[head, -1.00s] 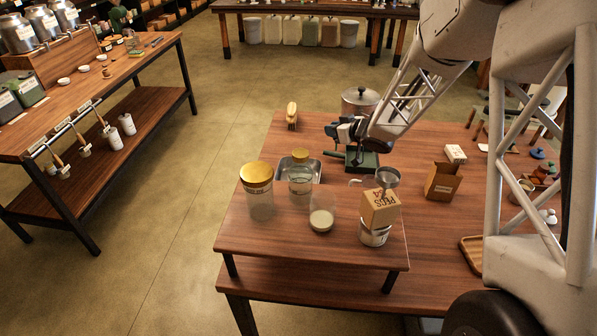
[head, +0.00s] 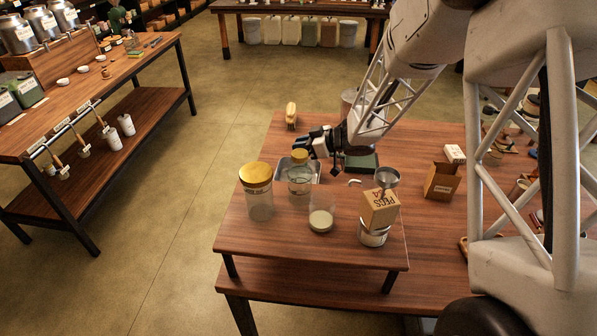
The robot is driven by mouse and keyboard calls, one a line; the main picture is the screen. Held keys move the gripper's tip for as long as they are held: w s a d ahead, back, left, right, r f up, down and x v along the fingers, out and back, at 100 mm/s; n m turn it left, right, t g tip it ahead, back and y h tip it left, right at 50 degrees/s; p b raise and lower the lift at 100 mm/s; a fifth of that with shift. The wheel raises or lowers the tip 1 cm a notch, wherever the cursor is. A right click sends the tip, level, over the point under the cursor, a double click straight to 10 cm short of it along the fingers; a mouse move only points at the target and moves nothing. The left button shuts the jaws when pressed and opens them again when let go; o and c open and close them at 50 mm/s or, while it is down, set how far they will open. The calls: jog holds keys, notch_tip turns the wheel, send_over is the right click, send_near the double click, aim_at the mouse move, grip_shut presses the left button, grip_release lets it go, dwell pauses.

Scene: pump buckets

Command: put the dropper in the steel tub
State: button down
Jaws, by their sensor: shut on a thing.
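The steel tub (head: 317,172) is a shallow rectangular metal pan on the raised wooden shelf, partly hidden behind glass jars. My gripper (head: 306,149) is over the tub's back edge, just behind and above the gold-lidded small jar. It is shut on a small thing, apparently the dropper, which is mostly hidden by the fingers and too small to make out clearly.
A tall gold-lidded jar (head: 258,192) and a small gold-lidded jar (head: 300,176) stand in front of the tub. A glass with pale contents (head: 321,217), a pegs box (head: 379,208) and a green-based device (head: 362,162) are close by. A brush (head: 291,113) stands behind.

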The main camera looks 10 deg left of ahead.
notch_tip(320, 180, down, 6)
dwell(0.5)
jog(key=shift+f, duration=0.1)
jog(key=shift+f, duration=1.85)
jog(key=shift+f, duration=0.15)
jog(key=c, duration=1)
grip_release()
jog(key=shift+c, duration=0.2)
jog(key=shift+r, duration=0.2)
jog(key=v, duration=0.7)
jog(key=shift+d, duration=0.3)
